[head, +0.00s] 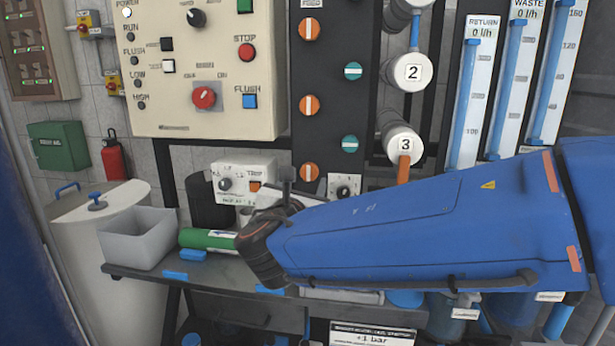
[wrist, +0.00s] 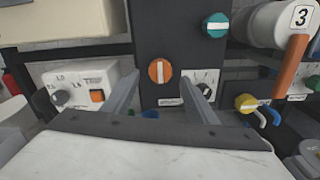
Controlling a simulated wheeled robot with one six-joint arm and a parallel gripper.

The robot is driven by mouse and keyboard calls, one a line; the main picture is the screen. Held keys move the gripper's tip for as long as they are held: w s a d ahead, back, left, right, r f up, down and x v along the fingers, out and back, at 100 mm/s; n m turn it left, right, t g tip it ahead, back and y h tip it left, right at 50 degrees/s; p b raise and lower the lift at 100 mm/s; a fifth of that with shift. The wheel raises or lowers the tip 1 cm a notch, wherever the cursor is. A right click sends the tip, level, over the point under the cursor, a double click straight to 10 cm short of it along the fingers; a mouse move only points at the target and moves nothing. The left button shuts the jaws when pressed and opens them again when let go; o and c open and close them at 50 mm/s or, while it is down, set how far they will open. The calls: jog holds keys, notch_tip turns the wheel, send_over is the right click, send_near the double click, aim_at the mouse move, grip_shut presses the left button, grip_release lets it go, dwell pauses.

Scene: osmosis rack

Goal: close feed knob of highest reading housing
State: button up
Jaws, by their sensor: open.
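Orange feed knobs run down the left of a dark panel in the head view: a top one (head: 309,28), a middle one (head: 309,105) and a lowest one (head: 309,172). Their white bars look upright. White housings numbered 2 (head: 413,72) and 3 (head: 404,144) lie right of the panel; no reading on them is legible. My gripper (wrist: 163,76) is open and empty in the wrist view. An orange knob (wrist: 160,71) with an upright bar shows between its fingertips, apparently beyond them. In the head view my arm hides part of the area below the panel.
Teal knobs (head: 352,71) with level bars sit right of the orange ones. A white control box (head: 243,181) stands left of my gripper. A grey bin (head: 140,240) and green bottle (head: 207,239) are on the shelf. A yellow knob (wrist: 246,103) is at right.

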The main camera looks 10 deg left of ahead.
aim_at(309, 174)
jog(key=shift+w+a, duration=0.1)
jog(key=shift+w, duration=2)
jog(key=c, duration=1.1)
